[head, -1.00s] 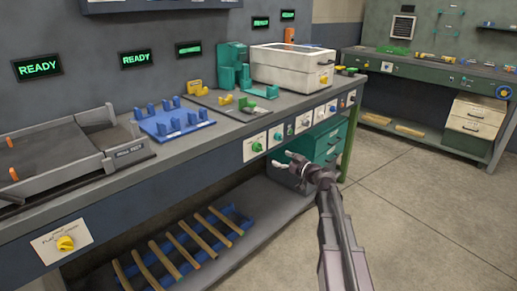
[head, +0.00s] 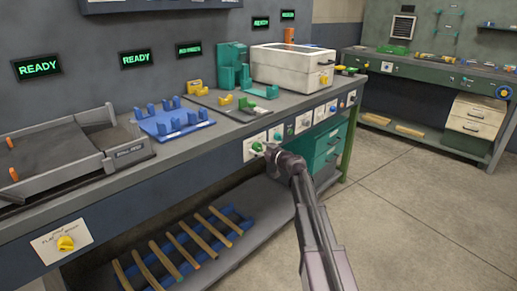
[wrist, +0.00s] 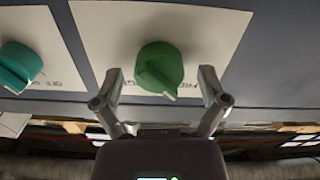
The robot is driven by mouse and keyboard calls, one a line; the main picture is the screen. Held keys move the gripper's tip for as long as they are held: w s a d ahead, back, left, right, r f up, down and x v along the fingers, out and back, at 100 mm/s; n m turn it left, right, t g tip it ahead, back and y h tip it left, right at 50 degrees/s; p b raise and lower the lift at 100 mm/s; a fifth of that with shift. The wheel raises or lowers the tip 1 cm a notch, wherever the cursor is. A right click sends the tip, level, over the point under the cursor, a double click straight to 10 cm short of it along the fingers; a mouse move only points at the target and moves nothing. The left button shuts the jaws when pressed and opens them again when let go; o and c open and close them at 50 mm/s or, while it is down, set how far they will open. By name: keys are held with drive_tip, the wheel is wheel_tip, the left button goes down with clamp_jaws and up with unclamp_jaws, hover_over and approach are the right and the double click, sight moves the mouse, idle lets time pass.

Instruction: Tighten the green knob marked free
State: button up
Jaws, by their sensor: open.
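The green knob (wrist: 160,68) sits on a white plate (wrist: 205,28) on the bench's front panel. In the wrist view it lies between and just beyond the fingertips of my gripper (wrist: 160,84). The jaws are open and the knob's pointer is toward the lower right. The lettering below it is upside down and partly hidden, so I cannot read it all. In the head view the green knob (head: 257,146) shows just left of my gripper (head: 268,150), whose fingers are small and partly hidden by the wrist.
A teal knob (wrist: 18,66) on its own plate is left of the green one in the wrist view. A yellow knob (head: 66,243) is on the front panel at left. A lower shelf with wooden rods (head: 185,249) lies below. The floor at right is clear.

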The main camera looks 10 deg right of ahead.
drive_tip(key=c, duration=1.1)
drive_tip(key=shift+c, duration=0.2)
drive_tip(key=shift+m, duration=0.4)
drive_tip(key=m, duration=0.3)
drive_tip(key=shift+w, duration=0.1)
drive_tip(key=m, duration=0.4)
drive_tip(key=shift+m, duration=0.4)
drive_tip(key=m, duration=0.4)
drive_tip(key=shift+w+d+f+m, duration=0.1)
drive_tip(key=shift+m, duration=0.2)
drive_tip(key=m, duration=0.4)
drive_tip(key=shift+m, duration=0.4)
